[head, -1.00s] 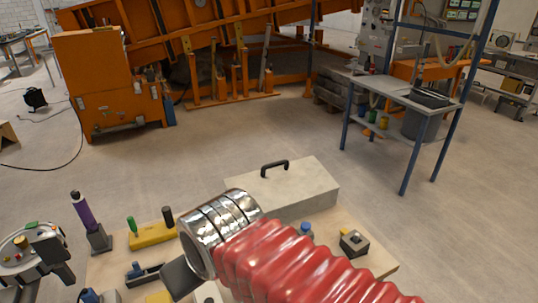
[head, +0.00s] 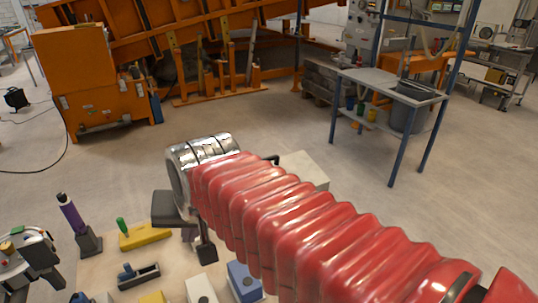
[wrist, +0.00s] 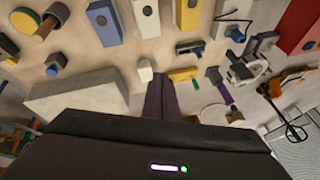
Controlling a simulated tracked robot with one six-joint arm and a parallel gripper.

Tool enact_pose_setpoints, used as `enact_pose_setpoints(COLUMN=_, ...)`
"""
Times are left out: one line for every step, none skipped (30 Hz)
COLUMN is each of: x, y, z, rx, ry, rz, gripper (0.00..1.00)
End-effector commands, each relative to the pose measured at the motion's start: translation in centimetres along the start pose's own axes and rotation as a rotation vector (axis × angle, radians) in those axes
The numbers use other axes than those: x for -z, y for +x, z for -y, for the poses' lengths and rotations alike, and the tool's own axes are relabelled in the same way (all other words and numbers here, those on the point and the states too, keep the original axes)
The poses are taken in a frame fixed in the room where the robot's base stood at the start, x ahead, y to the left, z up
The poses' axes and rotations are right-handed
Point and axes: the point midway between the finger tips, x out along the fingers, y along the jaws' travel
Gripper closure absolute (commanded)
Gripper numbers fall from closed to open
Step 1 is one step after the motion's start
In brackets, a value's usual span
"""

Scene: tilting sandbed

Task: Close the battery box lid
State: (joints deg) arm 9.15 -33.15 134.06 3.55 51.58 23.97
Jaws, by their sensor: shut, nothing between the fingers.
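A long pale box (head: 305,168) with a dark handle stands at the back of the table in the head view, mostly hidden behind my red arm sleeve. Its pale body (wrist: 75,92) fills the left middle of the wrist view. I cannot tell for sure that this is the battery box, and no raised lid shows. My gripper (wrist: 161,98) is shut and empty, its dark fingers together beside the pale box's right end. In the head view my gripper (head: 204,250) points down over the table, left of my arm sleeve.
The table (head: 105,268) holds a blue box (head: 243,282), a white box (head: 200,290), a yellow block (head: 145,236) and a purple-handled tool (head: 70,213). A small white piece (wrist: 145,71) lies near the fingertips. Open floor lies beyond the table.

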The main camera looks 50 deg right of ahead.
Motion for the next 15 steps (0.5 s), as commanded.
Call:
enact_pose_setpoints(x=1.5, y=0.2, z=-0.3, rx=-0.008, ry=0.104, rz=0.0, gripper=1.0)
enact_pose_setpoints(x=2.4, y=0.2, z=-0.4, rx=-0.01, ry=0.172, rz=-0.001, gripper=1.0)
enact_pose_setpoints(x=3.5, y=0.3, z=-0.6, rx=-0.013, ry=0.26, rz=-0.003, gripper=1.0)
enact_pose_setpoints(x=4.4, y=0.4, z=-0.8, rx=-0.015, ry=0.325, rz=-0.006, gripper=1.0)
enact_pose_setpoints(x=5.2, y=0.5, z=-1.0, rx=-0.017, ry=0.392, rz=-0.007, gripper=1.0)
enact_pose_setpoints(x=6.4, y=0.6, z=-1.3, rx=-0.019, ry=0.48, rz=-0.01, gripper=1.0)
enact_pose_setpoints(x=7.3, y=0.7, z=-1.6, rx=-0.02, ry=0.546, rz=-0.013, gripper=1.0)
enact_pose_setpoints(x=8.1, y=0.8, z=-1.8, rx=-0.022, ry=0.612, rz=-0.015, gripper=1.0)
enact_pose_setpoints(x=9.3, y=1.0, z=-2.3, rx=-0.024, ry=0.7, rz=-0.019, gripper=1.0)
enact_pose_setpoints(x=10.2, y=1.1, z=-2.6, rx=-0.024, ry=0.766, rz=-0.022, gripper=1.0)
enact_pose_setpoints(x=11.0, y=1.3, z=-3.0, rx=-0.025, ry=0.833, rz=-0.024, gripper=1.0)
enact_pose_setpoints(x=12.2, y=1.4, z=-3.5, rx=-0.026, ry=0.921, rz=-0.03, gripper=1.0)
enact_pose_setpoints(x=13.0, y=1.6, z=-4.0, rx=-0.027, ry=0.986, rz=-0.033, gripper=1.0)
enact_pose_setpoints(x=13.9, y=1.8, z=-4.5, rx=-0.027, ry=1.053, rz=-0.037, gripper=1.0)
enact_pose_setpoints(x=15.0, y=2.0, z=-5.1, rx=-0.026, ry=1.141, rz=-0.042, gripper=1.0)
